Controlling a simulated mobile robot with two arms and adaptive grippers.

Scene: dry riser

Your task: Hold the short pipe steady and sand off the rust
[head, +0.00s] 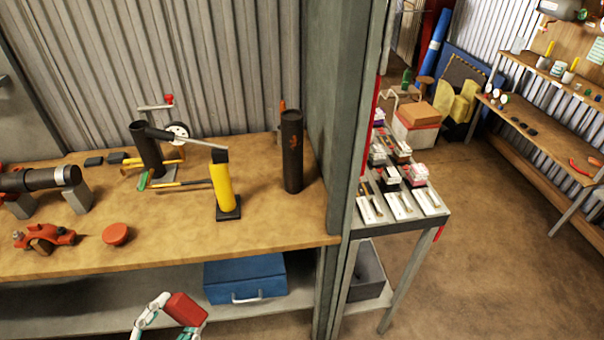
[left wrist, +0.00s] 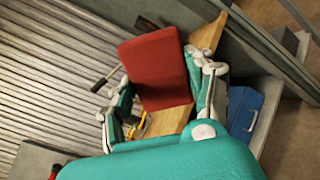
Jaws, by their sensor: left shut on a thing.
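The short pipe (head: 292,155) stands upright on the workbench near its right end, dark, with orange-brown rust patches on its upper side. My left gripper (head: 176,314) is low in front of the bench, at the bottom of the head view, well apart from the pipe. It is shut on a red block (head: 186,309), which looks like a sanding block. In the left wrist view the red block (left wrist: 157,65) sits between the white and teal fingers and hides part of the bench. My right gripper is in neither view.
The workbench (head: 180,225) also holds a yellow cylinder (head: 223,187) on a black base, another dark upright pipe (head: 148,150), a horizontal pipe (head: 40,179) and red fittings (head: 44,237). A blue toolbox (head: 245,278) lies on the lower shelf. A grey post (head: 338,120) borders the bench's right end.

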